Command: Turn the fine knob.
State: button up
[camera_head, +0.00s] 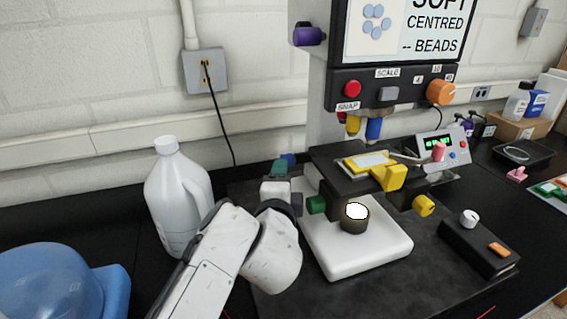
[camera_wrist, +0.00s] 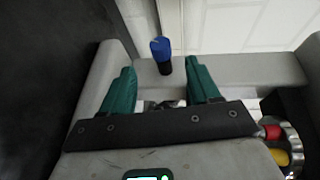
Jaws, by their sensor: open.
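My gripper (camera_head: 282,168) is behind the left side of the microscope in the head view, partly hidden by my own arm. In the wrist view my gripper (camera_wrist: 158,70) has its two teal fingers spread apart with nothing held. A blue knob (camera_wrist: 160,47) on a black stem stands beyond and between the fingertips, with no clear contact. It shows as a small blue bit (camera_head: 289,158) beside the fingers in the head view. No label marks which knob is the fine one. The microscope also has a green knob (camera_head: 316,205) and a yellow knob (camera_head: 424,205).
The microscope's white base (camera_head: 370,251) stands on a dark mat. A white jug (camera_head: 175,195) stands left of my arm, with a blue rounded object (camera_head: 50,285) in front. A control box (camera_head: 481,243) is at right. A monitor panel (camera_head: 395,88) hangs above.

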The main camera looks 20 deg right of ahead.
jog(key=p+x, duration=0.1)
jog(key=x, duration=0.9)
jog(key=shift+p, duration=0.4)
jog(key=c, duration=1)
jog(key=shift+o, duration=0.2)
jog(key=shift+f+b, duration=0.25)
jog(key=shift+b, duration=0.35)
jog(key=shift+f+t+h+b, duration=0.25)
jog(key=shift+t+b, duration=0.35)
jog(key=shift+b, duration=0.6)
jog(key=m+t+h+b, duration=0.1)
jog(key=b, duration=0.4)
jog(key=shift+d+r+t+b, duration=0.1)
jog(key=shift+r+t+b, duration=0.05)
jog(key=shift+t+b, duration=0.2)
jog(key=shift+r+m+t+b, duration=0.3)
jog(key=shift+t+b, duration=0.05)
jog(key=shift+b, duration=0.15)
